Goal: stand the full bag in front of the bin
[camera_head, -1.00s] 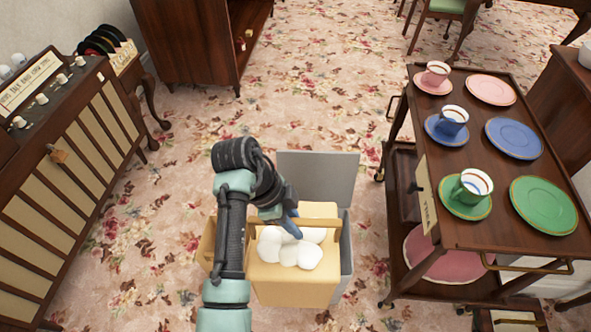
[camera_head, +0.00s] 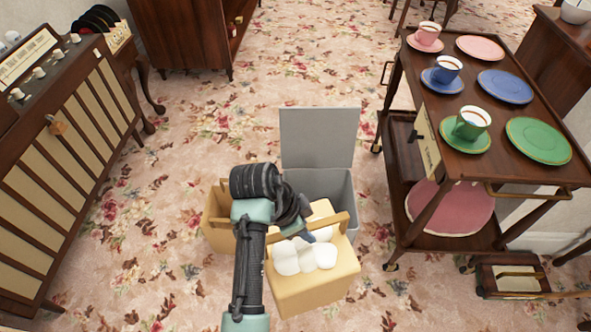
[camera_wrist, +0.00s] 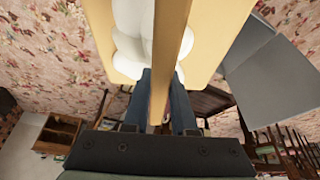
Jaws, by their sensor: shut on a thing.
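The full bag (camera_head: 318,290) is a yellow, box-shaped bag heaped with white lumps, with a wooden bar handle (camera_head: 341,222) across its top. My gripper (camera_head: 318,235) is shut on this handle. In the wrist view the bar (camera_wrist: 168,60) runs between the two blue fingers (camera_wrist: 160,98), with the white lumps beside it. The bag is upright and slightly turned; I cannot tell whether its base touches the floor. The grey bin (camera_head: 347,187) stands just behind the bag with its lid (camera_head: 318,138) raised. The bag hides the bin's lower front.
A tan box (camera_head: 217,222) stands left of the bin, partly behind my arm. A wooden trolley (camera_head: 462,172) with cups and plates is close on the right. A slatted wooden cabinet (camera_head: 60,170) stands on the left. Flowered carpet (camera_head: 150,270) is clear at lower left.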

